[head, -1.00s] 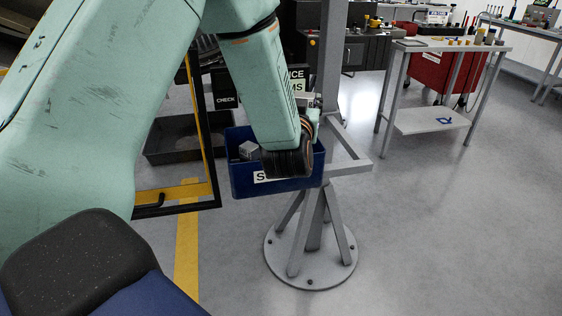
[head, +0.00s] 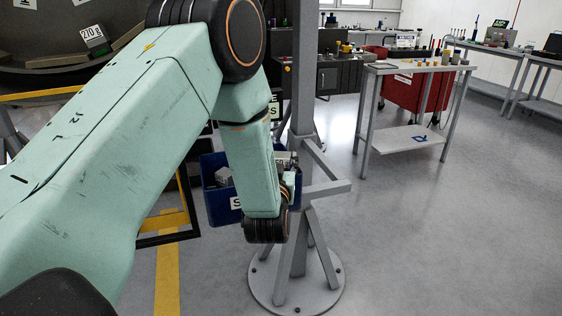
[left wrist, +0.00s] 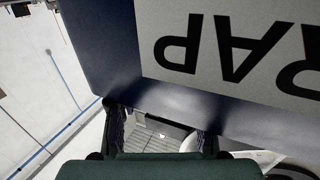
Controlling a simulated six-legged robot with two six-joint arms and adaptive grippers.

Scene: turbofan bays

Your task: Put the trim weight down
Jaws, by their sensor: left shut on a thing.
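My left arm reaches down in the head view, and my left gripper (head: 286,162) is partly hidden behind its own forearm, at the right side of a blue bin (head: 210,205). In the left wrist view the fingers (left wrist: 160,137) are shut on a grey metal piece, the trim weight (left wrist: 158,132), seen only in part. The bin's blue wall (left wrist: 100,45) and a white label with upside-down letters "RAP" fill the upper wrist view, close to the fingers. Another grey block (head: 223,176) lies inside the bin. My right gripper is not in view.
The bin is beside a grey post stand (head: 301,240) with a round bolted base. A yellow and black frame (head: 170,222) stands left of it. A round dark casing (head: 60,60) is at upper left. A grey workbench (head: 415,68) stands behind; the floor at right is clear.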

